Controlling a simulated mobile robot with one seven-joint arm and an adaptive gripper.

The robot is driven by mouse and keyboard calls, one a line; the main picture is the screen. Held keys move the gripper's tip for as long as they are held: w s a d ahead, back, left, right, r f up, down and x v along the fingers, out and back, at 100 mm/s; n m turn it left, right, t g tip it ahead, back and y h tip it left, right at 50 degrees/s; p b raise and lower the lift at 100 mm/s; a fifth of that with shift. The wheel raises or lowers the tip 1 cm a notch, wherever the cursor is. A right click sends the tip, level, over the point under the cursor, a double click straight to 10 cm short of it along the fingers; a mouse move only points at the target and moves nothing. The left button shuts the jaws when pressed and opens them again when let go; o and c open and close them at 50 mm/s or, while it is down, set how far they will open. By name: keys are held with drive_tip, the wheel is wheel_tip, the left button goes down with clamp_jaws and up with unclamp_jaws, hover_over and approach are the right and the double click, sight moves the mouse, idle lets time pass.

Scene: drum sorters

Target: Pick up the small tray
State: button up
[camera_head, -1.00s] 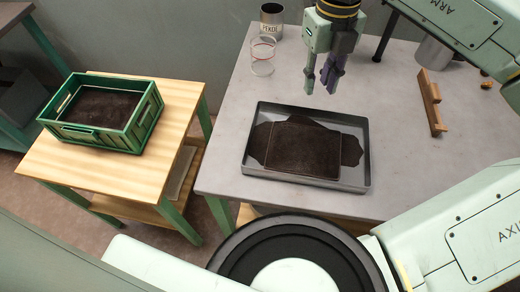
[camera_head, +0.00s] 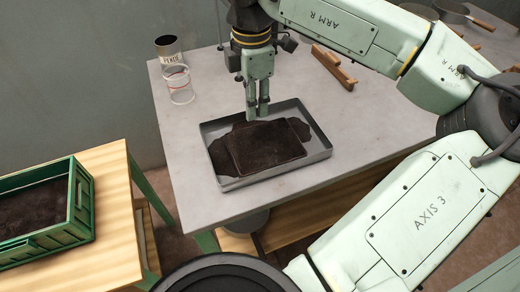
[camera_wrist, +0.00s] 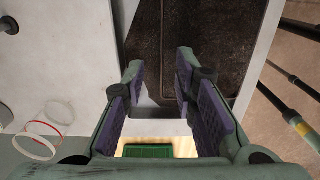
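A shallow grey metal tray (camera_head: 322,150) lies on the grey table with dark soil in it. Inside it is a smaller rectangular dark piece (camera_head: 268,146), thin-rimmed and soil-coloured, probably the small tray; soil spreads around its sides. My gripper (camera_head: 257,112) points down at the far edge of these trays. Whether it touches them I cannot tell. In the wrist view my gripper (camera_wrist: 159,75) has its two purple-padded fingers apart, with the dark soil area (camera_wrist: 205,40) beyond and to the right. Nothing is clearly held between the fingers.
A metal can marked PENS or similar (camera_head: 168,47) and a clear red-ringed cylinder (camera_head: 179,86) stand at the back left. A wooden piece (camera_head: 333,67) lies behind the tray. A green crate of soil (camera_head: 80,205) sits on a wooden table at left.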

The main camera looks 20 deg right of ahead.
sight(255, 126)
wheel_tip(255, 126, down, 7)
drive_tip(key=shift+s+d+f+p, duration=0.1)
drive_tip(key=shift+f+p, duration=0.05)
drive_tip(key=shift+p, duration=1)
drive_tip(key=shift+c, duration=0.3)
clamp_jaws()
